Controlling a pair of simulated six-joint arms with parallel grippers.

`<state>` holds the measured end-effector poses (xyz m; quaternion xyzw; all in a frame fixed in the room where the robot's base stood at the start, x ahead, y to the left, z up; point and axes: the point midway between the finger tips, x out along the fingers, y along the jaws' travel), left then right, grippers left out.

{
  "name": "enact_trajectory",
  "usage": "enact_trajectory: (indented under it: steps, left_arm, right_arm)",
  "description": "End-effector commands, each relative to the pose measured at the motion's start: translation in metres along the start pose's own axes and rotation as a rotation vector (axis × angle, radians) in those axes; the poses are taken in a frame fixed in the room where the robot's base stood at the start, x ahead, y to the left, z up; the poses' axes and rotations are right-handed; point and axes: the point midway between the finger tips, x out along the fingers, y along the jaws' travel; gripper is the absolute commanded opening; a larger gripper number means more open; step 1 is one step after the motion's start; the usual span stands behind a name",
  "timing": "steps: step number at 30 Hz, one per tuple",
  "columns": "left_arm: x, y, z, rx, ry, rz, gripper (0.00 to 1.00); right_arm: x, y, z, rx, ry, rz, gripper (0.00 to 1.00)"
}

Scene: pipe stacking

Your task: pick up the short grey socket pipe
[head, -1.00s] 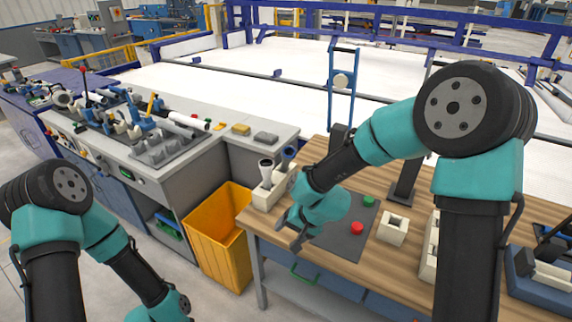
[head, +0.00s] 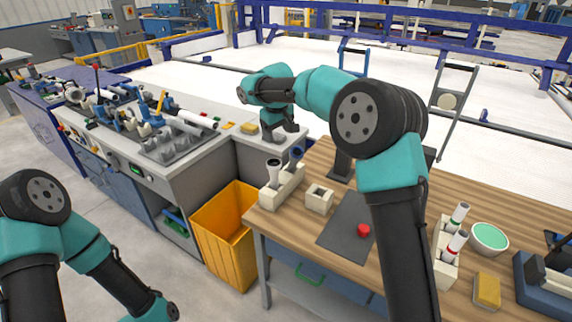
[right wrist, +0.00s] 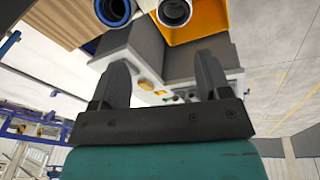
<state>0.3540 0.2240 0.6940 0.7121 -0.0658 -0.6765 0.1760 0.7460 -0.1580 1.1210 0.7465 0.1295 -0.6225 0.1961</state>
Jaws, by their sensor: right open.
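The short grey socket pipe (head: 274,171) stands upright in a cream holder (head: 287,190) at the table's left end, its dark open mouth up. A blue-mouthed pipe (head: 297,153) stands behind it, partly hidden. My right gripper (head: 284,137) is just beyond and above the holder, apart from the grey pipe. In the right wrist view, my right gripper (right wrist: 161,80) has its fingers wide apart with nothing between them. The grey mouth (right wrist: 174,11) and the blue mouth (right wrist: 113,11) show at the top edge, beyond the fingertips. My left arm is at lower left; its gripper is out of frame.
A cream block (head: 319,199) stands right of the holder, near a dark mat (head: 343,238) with a red button (head: 363,231). A yellow bin (head: 228,236) stands left of the table. Further right are a pipe rack (head: 446,268), a green-topped bowl (head: 490,237) and a yellow sponge (head: 487,290).

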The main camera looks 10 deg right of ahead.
Motion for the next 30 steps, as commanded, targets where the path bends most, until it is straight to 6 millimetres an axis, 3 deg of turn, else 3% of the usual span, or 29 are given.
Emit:
enact_trajectory:
  steps: [3, 6, 17, 23, 30]
  left_arm:
    - [0.000, 0.000, 0.000, 0.000, 0.000, 0.000, 0.38]
    - [0.000, 0.000, 0.000, 0.000, 0.000, 0.000, 0.38]
    - [0.000, 0.000, 0.000, 0.000, 0.000, 0.000, 0.38]
    - [0.000, 0.000, 0.000, 0.000, 0.000, 0.000, 0.38]
    - [0.000, 0.000, 0.000, 0.000, 0.000, 0.000, 0.38]
  right_arm:
    - [-0.019, 0.028, 0.004, -0.031, -0.081, 0.085, 0.70]
    - [-0.030, 0.041, 0.007, -0.044, -0.126, 0.125, 0.70]
    - [-0.033, 0.045, 0.009, -0.047, -0.143, 0.138, 0.70]
    - [-0.020, 0.047, 0.011, -0.048, -0.145, 0.137, 0.70]
    - [0.018, 0.052, 0.017, -0.048, -0.146, 0.136, 0.70]
